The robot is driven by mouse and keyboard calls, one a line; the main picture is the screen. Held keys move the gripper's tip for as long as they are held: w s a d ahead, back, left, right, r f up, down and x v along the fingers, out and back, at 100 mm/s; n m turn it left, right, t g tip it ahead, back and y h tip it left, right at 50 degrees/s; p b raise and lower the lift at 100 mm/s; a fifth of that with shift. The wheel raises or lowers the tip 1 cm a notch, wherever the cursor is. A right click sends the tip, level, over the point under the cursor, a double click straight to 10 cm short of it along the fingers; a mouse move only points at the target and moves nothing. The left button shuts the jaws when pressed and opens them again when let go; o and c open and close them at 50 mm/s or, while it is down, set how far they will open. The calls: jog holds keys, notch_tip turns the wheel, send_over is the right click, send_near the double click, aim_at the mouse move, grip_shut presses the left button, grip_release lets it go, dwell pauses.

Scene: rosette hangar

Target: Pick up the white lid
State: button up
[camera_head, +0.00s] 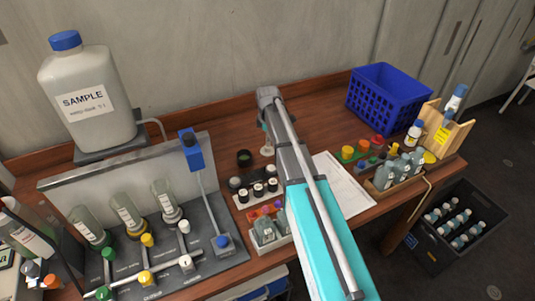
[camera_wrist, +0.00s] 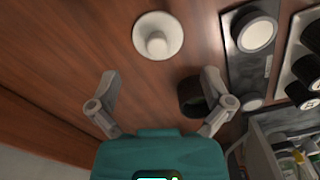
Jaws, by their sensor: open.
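A white round lid (camera_wrist: 158,35) with a raised knob in its middle lies flat on the brown wooden table in the wrist view. It also shows as a small pale disc (camera_head: 267,151) just left of my arm in the head view. My gripper (camera_wrist: 159,80) is open and empty, its fingers spread wide apart. In the wrist view, the lid lies just beyond the fingertips, roughly centred between them. In the head view, my wrist hides most of the gripper.
A dark round cap (camera_wrist: 191,97) lies by the right finger. A rack plate (camera_wrist: 233,72) with round-topped jars stands to the right. In the head view, a blue basket (camera_head: 385,95) stands at the back right and a large sample bottle (camera_head: 85,105) at the left.

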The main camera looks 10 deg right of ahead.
aim_at(268, 149)
jog(key=shift+f, duration=0.15)
dwell(0.3)
jog(key=shift+w+f+b, duration=0.15)
jog(key=shift+f+b, duration=2.35)
jog(key=shift+b, duration=0.1)
jog(key=c, duration=1.3)
jog(key=shift+o, duration=0.2)
